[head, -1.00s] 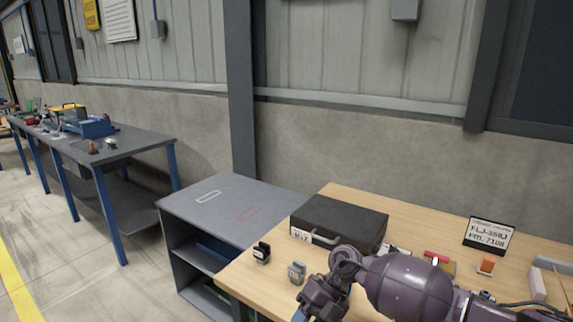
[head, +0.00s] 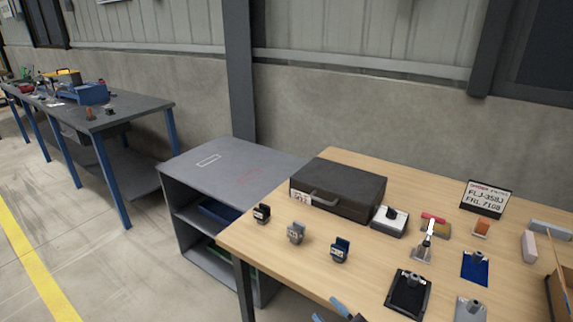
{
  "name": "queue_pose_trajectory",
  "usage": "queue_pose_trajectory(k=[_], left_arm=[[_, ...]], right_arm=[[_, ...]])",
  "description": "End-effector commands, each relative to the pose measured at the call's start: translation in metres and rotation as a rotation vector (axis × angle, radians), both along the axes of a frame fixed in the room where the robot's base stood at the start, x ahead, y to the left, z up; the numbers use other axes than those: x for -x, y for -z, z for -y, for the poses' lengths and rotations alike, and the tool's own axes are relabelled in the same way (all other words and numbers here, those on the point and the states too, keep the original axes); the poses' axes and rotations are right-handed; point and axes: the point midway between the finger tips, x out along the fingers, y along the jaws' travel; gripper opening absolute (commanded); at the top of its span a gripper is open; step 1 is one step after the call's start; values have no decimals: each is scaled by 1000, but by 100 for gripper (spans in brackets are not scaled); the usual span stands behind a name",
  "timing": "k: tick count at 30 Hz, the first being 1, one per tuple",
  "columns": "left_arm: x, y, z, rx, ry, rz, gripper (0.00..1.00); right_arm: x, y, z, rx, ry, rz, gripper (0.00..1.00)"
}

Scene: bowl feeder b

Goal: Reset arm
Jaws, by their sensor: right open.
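My right gripper (head: 328,309) shows only at the bottom edge of the head view, as two blue fingertips set apart. It is open with nothing seen between the fingers, in front of the wooden table's (head: 285,262) near edge. The rest of my right arm is out of view. My left gripper is not in view.
Several small clip-like parts, one of them grey (head: 296,233), stand along the table's left side. A black case (head: 345,190), a label sign (head: 486,199), a black tray (head: 396,303) and a blue plate (head: 483,268) lie beyond. A grey shelf unit (head: 240,160) stands left.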

Motion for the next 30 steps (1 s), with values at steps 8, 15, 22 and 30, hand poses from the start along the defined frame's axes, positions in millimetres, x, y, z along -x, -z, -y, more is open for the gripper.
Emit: queue_pose_trajectory(k=[8, 15, 22, 30], left_arm=[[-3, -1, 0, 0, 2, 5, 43], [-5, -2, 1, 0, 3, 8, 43], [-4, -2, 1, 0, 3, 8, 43], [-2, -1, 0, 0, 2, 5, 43]], right_arm=[[55, 65, 95, -105, 391, -399, 40], [132, 114, 161, -159, 637, -729, 40], [174, 131, 185, -181, 730, -882, 40], [178, 132, 187, -182, 735, -894, 40]])
